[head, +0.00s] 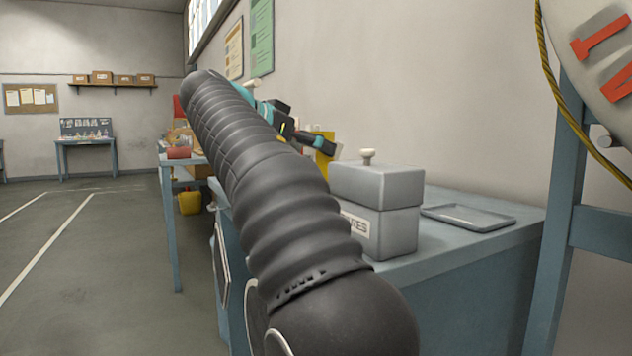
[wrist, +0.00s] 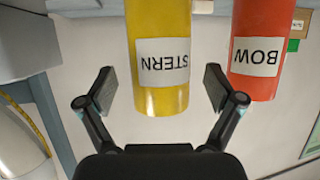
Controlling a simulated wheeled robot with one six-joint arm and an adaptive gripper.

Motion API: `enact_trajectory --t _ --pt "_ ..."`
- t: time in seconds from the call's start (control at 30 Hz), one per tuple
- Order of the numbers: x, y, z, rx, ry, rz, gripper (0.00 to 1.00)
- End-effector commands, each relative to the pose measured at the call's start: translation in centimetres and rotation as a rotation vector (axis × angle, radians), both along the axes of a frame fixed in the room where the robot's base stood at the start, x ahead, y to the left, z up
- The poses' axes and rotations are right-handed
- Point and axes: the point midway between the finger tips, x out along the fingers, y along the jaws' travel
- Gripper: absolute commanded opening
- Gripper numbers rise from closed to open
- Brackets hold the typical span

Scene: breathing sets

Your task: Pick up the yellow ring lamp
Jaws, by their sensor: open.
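My gripper (wrist: 159,88) is open in the wrist view, one finger on each side of a yellow cylinder (wrist: 160,104) with a white label reading STERN. Gaps show between both fingers and the cylinder. The wrist view is upside down, so the label is inverted. I cannot make out a ring shape on this cylinder, and one end is cut off by the frame. In the head view a yellow object (head: 325,158) shows partly behind my gripper, above the blue-grey bench. My arm hides much of that area.
An orange-red cylinder labelled BOW (wrist: 263,52) stands close beside the yellow one, near one finger. In the head view a grey lidded box (head: 395,188) and a shallow tray (head: 468,217) sit on the bench (head: 455,245). Open floor (head: 95,270) lies left.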

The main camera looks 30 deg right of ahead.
Motion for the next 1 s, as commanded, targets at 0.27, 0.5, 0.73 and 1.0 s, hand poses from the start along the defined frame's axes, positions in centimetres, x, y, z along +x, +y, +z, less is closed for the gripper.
enact_trajectory --t 0.27,0.5,0.73,1.0 --pt "0.5 -1.9 -0.9 0.000 0.001 0.001 0.92" --pt "0.5 -1.9 -0.8 0.000 0.001 0.001 0.77" --pt "0.5 -1.9 -0.8 0.000 0.001 0.001 0.20" --pt "0.4 -1.9 -0.8 -0.001 -0.001 0.001 0.00"
